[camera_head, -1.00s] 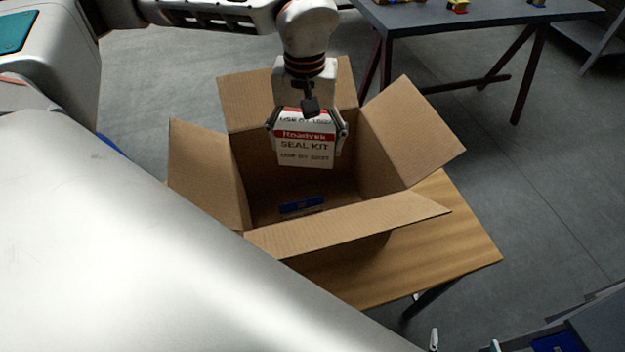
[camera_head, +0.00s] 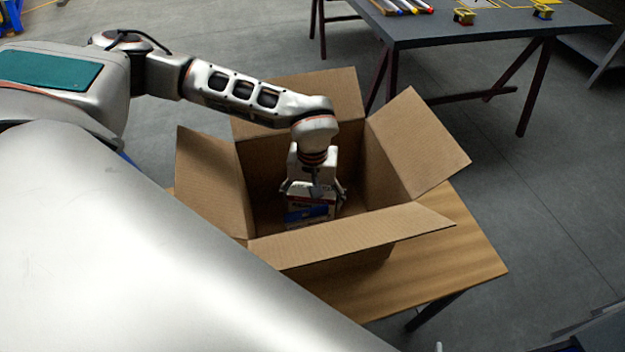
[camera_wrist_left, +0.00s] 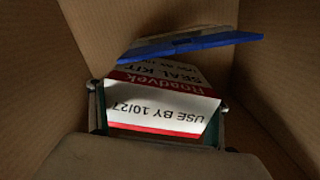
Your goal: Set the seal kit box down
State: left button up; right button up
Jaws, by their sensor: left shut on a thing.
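The seal kit box (camera_head: 325,209) is white with a red band and is held low inside the open cardboard box (camera_head: 350,240). My left gripper (camera_head: 312,190) points down into the carton and is shut on the kit box. In the left wrist view the kit box (camera_wrist_left: 165,108) shows its "SEAL KIT" and "USE BY 10/27" print between the fingers (camera_wrist_left: 158,95). A flat blue item (camera_head: 306,214) is in the carton, right at the kit box; it also shows in the left wrist view (camera_wrist_left: 190,44). I cannot tell whether the kit box touches the carton floor. My right gripper is not in view.
The carton stands on a wooden table (camera_head: 450,250) with its flaps spread outward. Its walls stand close around my left gripper. A dark grey table (camera_head: 480,25) behind carries pens and yellow items. Bare table top shows at the front right.

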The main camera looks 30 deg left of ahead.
pick_arm(q)
notch_tip(320, 180, down, 4)
jog(key=shift+f, duration=0.1)
jog(key=o, duration=1.3)
jog(key=shift+f, duration=0.1)
notch_tip(320, 180, up, 12)
jog(key=shift+r+b, duration=0.15)
jog(key=shift+b, duration=0.25)
